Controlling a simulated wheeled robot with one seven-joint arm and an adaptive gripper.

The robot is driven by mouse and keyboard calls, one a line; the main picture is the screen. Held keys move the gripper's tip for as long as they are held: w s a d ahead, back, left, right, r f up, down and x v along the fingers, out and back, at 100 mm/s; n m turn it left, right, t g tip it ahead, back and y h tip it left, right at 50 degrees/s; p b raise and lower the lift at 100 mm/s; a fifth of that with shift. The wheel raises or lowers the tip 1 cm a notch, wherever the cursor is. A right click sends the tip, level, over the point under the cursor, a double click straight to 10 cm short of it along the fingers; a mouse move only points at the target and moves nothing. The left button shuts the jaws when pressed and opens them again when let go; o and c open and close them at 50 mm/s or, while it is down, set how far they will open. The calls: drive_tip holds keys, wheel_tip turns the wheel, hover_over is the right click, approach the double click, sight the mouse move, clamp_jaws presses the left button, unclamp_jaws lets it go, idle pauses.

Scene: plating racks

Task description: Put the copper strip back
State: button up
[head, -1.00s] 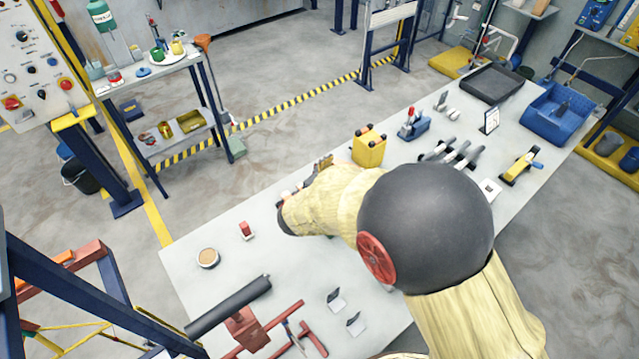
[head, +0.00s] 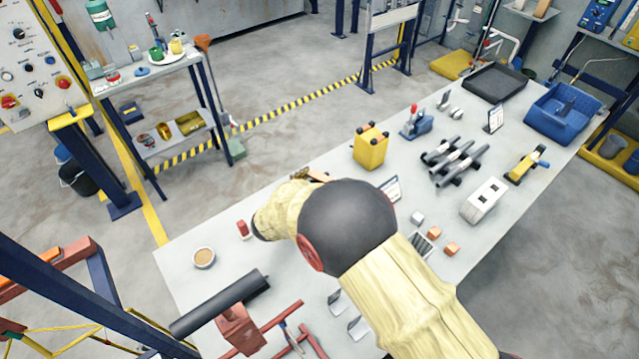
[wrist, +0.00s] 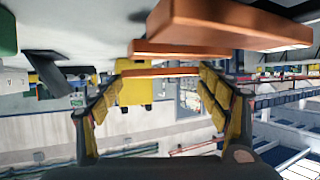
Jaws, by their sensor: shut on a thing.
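A thin copper strip (wrist: 160,72) spans between the padded fingertips of my gripper (wrist: 158,79) in the wrist view, and the gripper is shut on it. Two more copper-coloured bars, a middle one (wrist: 180,50) and a large one (wrist: 235,25), lie beyond the fingertips towards the top of the wrist view. I cannot tell what they rest on. In the head view my own arm hides most of the gripper, and only a small copper-coloured bit (head: 318,176) shows behind it, above the table.
The grey table (head: 190,285) carries a yellow block (head: 370,147) behind my arm. A red piece (head: 243,230) and a round cup (head: 204,257) stand left. Dark cylinders (head: 455,160), a white box (head: 484,200) and small orange blocks (head: 452,249) lie right.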

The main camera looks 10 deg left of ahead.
drive_tip(key=shift+f, duration=0.45)
drive_tip(key=o, duration=1.5)
drive_tip(key=shift+s+d+f, duration=0.1)
drive_tip(key=shift+s+f, duration=0.05)
drive_tip(key=shift+f, duration=0.05)
drive_tip(key=shift+o, duration=0.2)
drive_tip(key=shift+r, duration=0.15)
drive_tip(key=p+v, duration=0.1)
drive_tip(key=v, duration=0.1)
drive_tip(key=p+v, duration=0.2)
drive_tip(key=r+p+v, duration=0.1)
drive_tip(key=p+v, duration=0.1)
drive_tip(key=v, duration=0.1)
drive_tip(key=shift+w+r, duration=0.15)
drive_tip(key=shift+w, duration=0.1)
drive_tip(key=shift+s, duration=0.35)
drive_tip(key=shift+r, duration=0.1)
